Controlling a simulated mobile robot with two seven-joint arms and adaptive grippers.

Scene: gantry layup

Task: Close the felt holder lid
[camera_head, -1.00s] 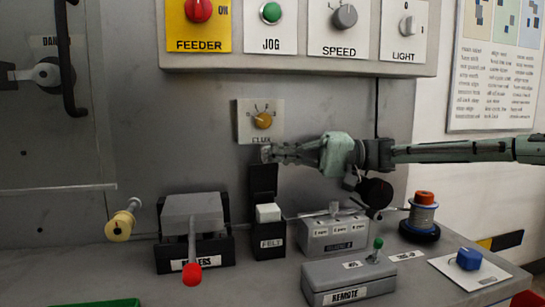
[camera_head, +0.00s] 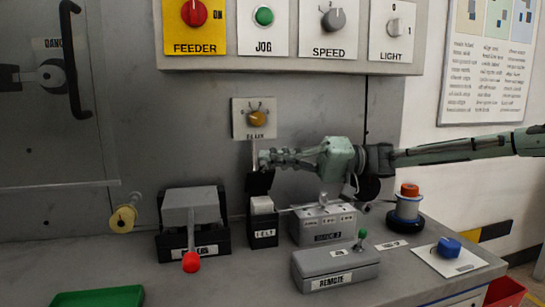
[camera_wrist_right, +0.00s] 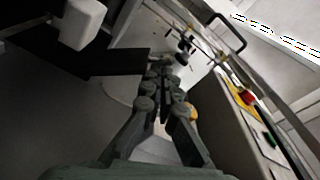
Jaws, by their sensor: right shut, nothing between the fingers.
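The felt holder (camera_head: 263,238) is a black box with a FELT label at the middle of the bench. Its white felt block (camera_head: 261,205) shows on top. Its black lid (camera_head: 260,184) stands raised behind the felt, so the holder is open. In the right wrist view the lid (camera_wrist_right: 112,62) is a dark plate reaching towards my fingertips, with the white felt (camera_wrist_right: 82,22) beyond. My right gripper (camera_head: 264,160) is shut and empty at the lid's upper edge; its fingers show in the wrist view (camera_wrist_right: 160,72). I cannot tell whether they touch the lid. My left gripper is out of view.
A dial (camera_head: 256,118) sits on the wall just above my right gripper. A lever box with a red knob (camera_head: 191,262) stands left of the holder.

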